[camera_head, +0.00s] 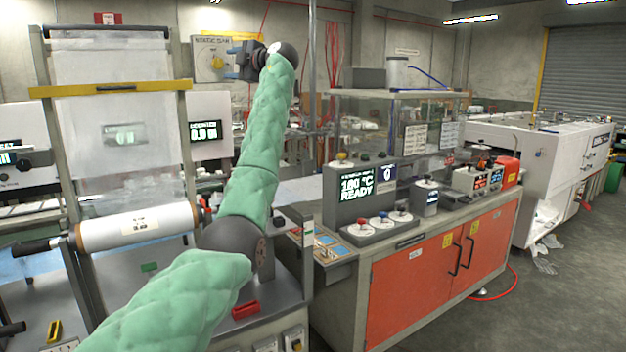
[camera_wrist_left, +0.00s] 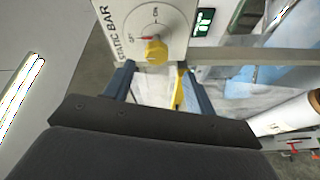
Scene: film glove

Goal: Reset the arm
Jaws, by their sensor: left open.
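My left arm, in a green quilted sleeve, rises from the bottom left of the head view. It bends at a dark elbow and reaches up to the left gripper (camera_head: 232,62). The gripper is open and empty, beside the grey static bar panel (camera_head: 208,45) with its yellow knob (camera_head: 216,62). In the left wrist view the two blue fingers of the left gripper (camera_wrist_left: 156,80) are spread apart. The yellow knob (camera_wrist_left: 156,52) shows in the gap between them, with its red pointer near OFF. Contact is not visible. My right gripper is out of view.
A film frame with a yellow bar (camera_head: 110,89) and white roller (camera_head: 135,227) stands at left. A red-doored bench (camera_head: 415,275) carries a display reading 180 °C READY (camera_head: 356,187). A white machine (camera_head: 545,150) stands behind at right. Grey floor is open at right.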

